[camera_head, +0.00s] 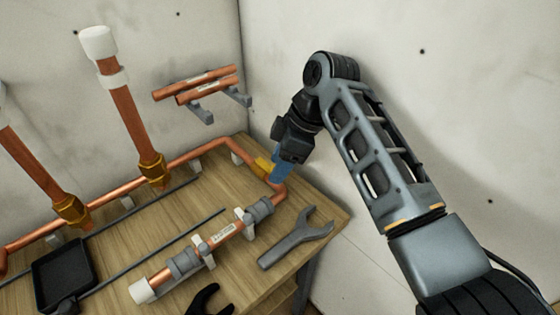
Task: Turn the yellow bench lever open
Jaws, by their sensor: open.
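A yellow lever (263,165) sits on the copper pipe at the back right of the wooden bench, near the pipe's bend. My gripper (281,165) comes down from the upper right, just right of the lever. A blue part shows at its lower end, close beside or touching the lever; I cannot tell which. The dark wrist hides part of the fitting there. My gripper is open, and nothing is seen held in it. The lever's far end and the valve body are partly hidden.
A grey wrench (297,238) lies on the bench (222,288) right of a clamped pipe section (222,238). Two upright copper pipes (128,115) with brass fittings stand at left. A black tray (63,272) is front left. Wall brackets hold short pipes (195,84). Walls close off the back and right.

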